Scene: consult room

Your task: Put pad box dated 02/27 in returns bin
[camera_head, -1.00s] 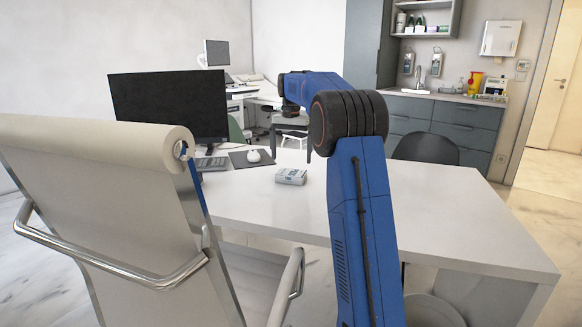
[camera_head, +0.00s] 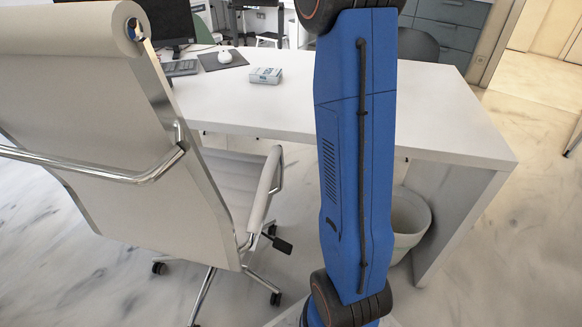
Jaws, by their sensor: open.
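A small white and blue box (camera_head: 265,76) lies on the white desk (camera_head: 420,112), just right of the mouse pad. Its printed date is too small to read, so I cannot tell whether it is the pad box dated 02/27. A pale round bin (camera_head: 408,222) stands on the floor under the right part of the desk, partly hidden behind my blue arm. I see no label on it and cannot tell whether it is the returns bin. My gripper is not in view; only my arm links show.
A cream office chair (camera_head: 75,95) stands close on the left, before the desk. A mouse (camera_head: 225,57), keyboard (camera_head: 181,68) and monitor (camera_head: 165,18) are at the desk's back left. The desk's right part is clear. Marble floor (camera_head: 510,250) is open on the right.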

